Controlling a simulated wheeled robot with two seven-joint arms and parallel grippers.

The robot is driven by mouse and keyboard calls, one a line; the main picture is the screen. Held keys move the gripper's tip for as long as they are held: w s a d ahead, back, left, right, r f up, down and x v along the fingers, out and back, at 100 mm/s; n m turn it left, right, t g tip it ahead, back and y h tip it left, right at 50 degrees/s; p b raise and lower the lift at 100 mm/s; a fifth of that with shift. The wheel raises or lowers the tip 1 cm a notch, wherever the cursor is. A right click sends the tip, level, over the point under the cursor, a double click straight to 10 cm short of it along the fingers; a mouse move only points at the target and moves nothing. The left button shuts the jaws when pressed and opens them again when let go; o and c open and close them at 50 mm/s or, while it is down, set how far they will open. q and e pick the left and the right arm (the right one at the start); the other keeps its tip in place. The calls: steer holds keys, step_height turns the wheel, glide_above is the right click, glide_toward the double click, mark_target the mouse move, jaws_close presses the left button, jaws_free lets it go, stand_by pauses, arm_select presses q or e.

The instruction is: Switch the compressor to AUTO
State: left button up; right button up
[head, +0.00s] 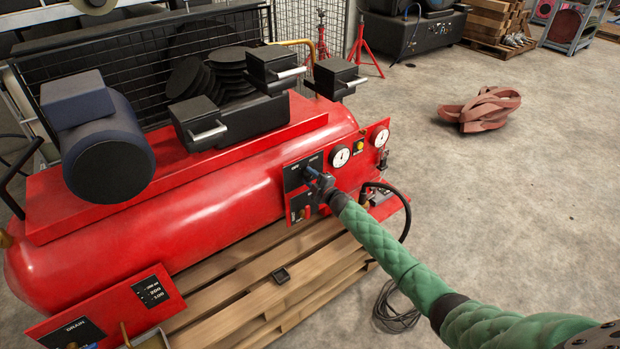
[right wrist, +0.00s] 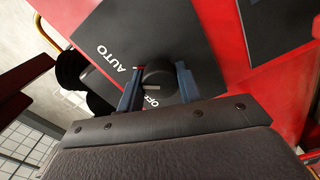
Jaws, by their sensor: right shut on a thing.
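The red compressor (head: 215,187) stands on a wooden pallet. Its black switch panel (head: 296,177) is on the front right, and my right gripper (head: 318,184) is at it, covering the knob. In the right wrist view, the blue fingers of my right gripper (right wrist: 158,70) are shut on the round black selector knob (right wrist: 158,75), one on each side. The AUTO label (right wrist: 118,57) is on the panel to the upper left of the knob. The OFF label (right wrist: 152,102) is just below it, partly hidden. A pale mark shows on the knob; which label it points to is unclear. My left gripper is not in view.
Two white gauges (head: 340,156) and a yellow button (head: 359,147) sit right of the switch. A black hose (head: 405,205) curves beside the pallet (head: 240,282). A drain panel (head: 72,332) is at lower left. The concrete floor (head: 500,190) at right is mostly clear.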

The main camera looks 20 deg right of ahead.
steer(key=o, duration=1)
steer(key=shift+d+f, duration=0.1)
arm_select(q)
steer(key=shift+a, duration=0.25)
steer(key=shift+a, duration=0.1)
arm_select(e)
steer(key=shift+s, duration=0.25)
steer(key=shift+s+d, duration=0.2)
steer(key=shift+s, duration=0.1)
arm_select(q)
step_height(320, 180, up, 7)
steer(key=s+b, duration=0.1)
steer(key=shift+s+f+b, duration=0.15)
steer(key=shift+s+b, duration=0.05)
steer(key=shift+b, duration=0.1)
arm_select(e)
steer(key=v, duration=0.6)
steer(key=shift+s, duration=0.35)
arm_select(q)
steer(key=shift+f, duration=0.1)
arm_select(e)
steer(key=shift+d, duration=0.1)
